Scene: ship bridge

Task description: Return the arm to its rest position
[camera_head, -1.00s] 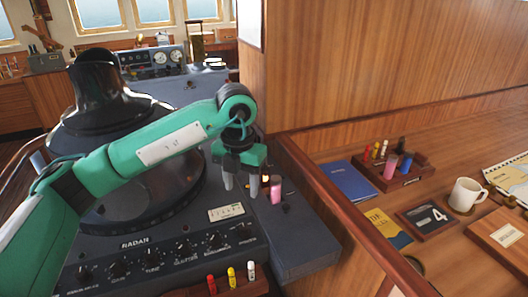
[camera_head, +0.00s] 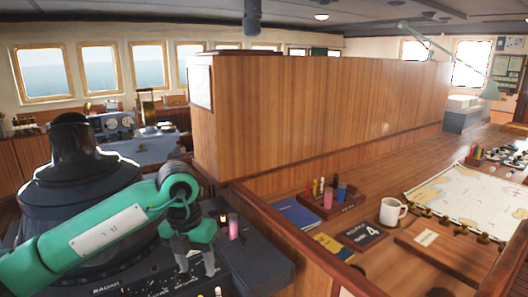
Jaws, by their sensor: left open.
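My left arm comes in from the left, green with dark joints, and reaches over the radar console (camera_head: 262,268). My left gripper (camera_head: 196,268) points down with its two grey fingers apart and nothing between them. It hangs above the console top, just left of and nearer than a pink cylinder (camera_head: 234,227) standing there. The dark radar hood (camera_head: 75,180) stands behind the arm, which partly hides it. My right gripper is not in view.
A wooden partition (camera_head: 320,110) rises behind the console. On the wooden desk at right are a blue book (camera_head: 297,216), a pen rack (camera_head: 345,205), a white mug (camera_head: 391,212) and a chart (camera_head: 470,195). A wooden rail edges the console.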

